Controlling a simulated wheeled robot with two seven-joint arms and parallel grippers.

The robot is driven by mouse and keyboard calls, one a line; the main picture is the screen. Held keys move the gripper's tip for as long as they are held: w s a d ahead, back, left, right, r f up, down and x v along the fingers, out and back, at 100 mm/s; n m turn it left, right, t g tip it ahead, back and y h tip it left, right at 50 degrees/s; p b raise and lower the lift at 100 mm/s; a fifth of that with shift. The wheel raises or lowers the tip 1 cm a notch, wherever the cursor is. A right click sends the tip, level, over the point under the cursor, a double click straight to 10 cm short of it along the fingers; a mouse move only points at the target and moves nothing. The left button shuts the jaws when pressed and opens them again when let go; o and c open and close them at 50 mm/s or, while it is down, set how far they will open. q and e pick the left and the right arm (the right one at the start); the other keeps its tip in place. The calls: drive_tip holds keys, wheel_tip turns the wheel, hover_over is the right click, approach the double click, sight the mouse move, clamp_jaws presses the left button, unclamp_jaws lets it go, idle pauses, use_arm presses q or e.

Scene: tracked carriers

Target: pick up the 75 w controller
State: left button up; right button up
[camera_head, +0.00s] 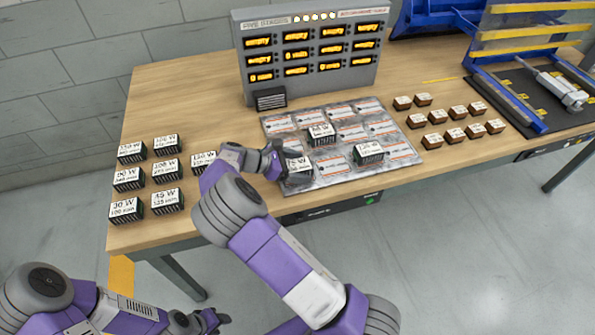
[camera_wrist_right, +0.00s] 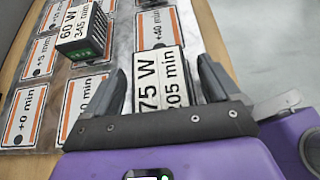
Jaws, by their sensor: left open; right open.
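The 75 W controller (camera_head: 298,167) is a dark block with a white top label, on the silver mat (camera_head: 333,175) near its front left. In the right wrist view the 75 W controller (camera_wrist_right: 160,82) reads "75 W 205 min" and lies between the fingers of my right gripper (camera_wrist_right: 162,70). These fingers are open, one on each side of it; whether they touch it I cannot tell. In the head view my right gripper (camera_head: 275,163) partly covers its left side. My left gripper (camera_head: 218,319) is open and empty at the bottom left, away from the table.
The mat also bears the 60 W controller (camera_wrist_right: 82,32) and another controller (camera_head: 368,153). Several controllers stand at left, including the 45 W one (camera_head: 167,200). A grey display panel (camera_head: 312,50) stands behind, small brown blocks (camera_head: 437,115) at right, and a blue frame (camera_head: 510,95) beyond.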

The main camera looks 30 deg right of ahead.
drive_tip(key=c, duration=1.3)
drive_tip(key=shift+r, duration=0.15)
